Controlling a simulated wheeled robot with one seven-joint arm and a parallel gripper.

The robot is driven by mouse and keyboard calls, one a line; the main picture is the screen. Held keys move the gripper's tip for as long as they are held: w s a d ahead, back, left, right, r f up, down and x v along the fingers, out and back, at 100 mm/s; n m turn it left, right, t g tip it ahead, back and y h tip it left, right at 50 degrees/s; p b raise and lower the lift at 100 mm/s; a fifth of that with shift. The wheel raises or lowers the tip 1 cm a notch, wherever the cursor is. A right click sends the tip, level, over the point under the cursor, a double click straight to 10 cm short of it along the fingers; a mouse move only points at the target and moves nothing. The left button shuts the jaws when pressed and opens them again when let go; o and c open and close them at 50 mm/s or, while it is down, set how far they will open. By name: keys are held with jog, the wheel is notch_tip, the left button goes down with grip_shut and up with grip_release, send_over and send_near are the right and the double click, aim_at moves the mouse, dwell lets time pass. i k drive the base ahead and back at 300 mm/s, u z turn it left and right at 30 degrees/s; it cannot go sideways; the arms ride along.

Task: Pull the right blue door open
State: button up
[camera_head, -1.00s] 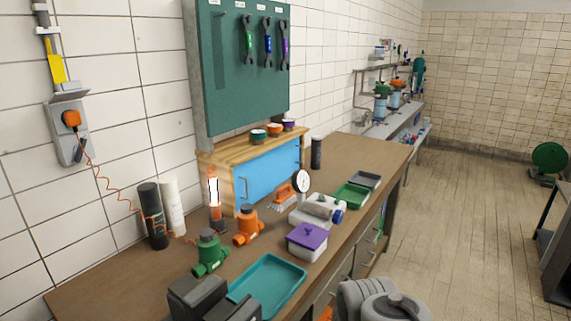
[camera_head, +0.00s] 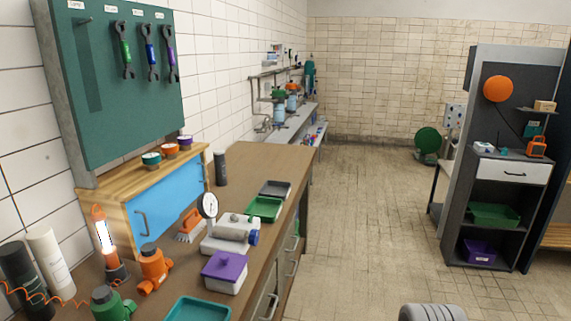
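A low wooden cabinet (camera_head: 112,207) with a bright blue front (camera_head: 172,197) stands on the workbench against the tiled wall, at the left of the head view. The blue front looks closed. A dark bar handle (camera_head: 142,223) is near its left end. I cannot make out a seam between separate doors at this angle. An orange brush (camera_head: 190,226) and a round white gauge (camera_head: 208,205) stand in front of the blue front and hide part of it. My gripper is not in view; only a grey part of my own arm shows at the bottom edge.
The workbench (camera_head: 248,160) also holds orange (camera_head: 154,268) and green (camera_head: 110,303) valve bodies, a lit lamp (camera_head: 104,240), a purple-lidded box (camera_head: 224,271), trays and a black cylinder (camera_head: 220,168). A dark shelf unit (camera_head: 487,160) stands right. The floor between is clear.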

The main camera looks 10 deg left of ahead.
aim_at(188, 182)
jog(key=z, duration=0.3)
jog(key=i, duration=3.1)
jog(key=u, duration=4)
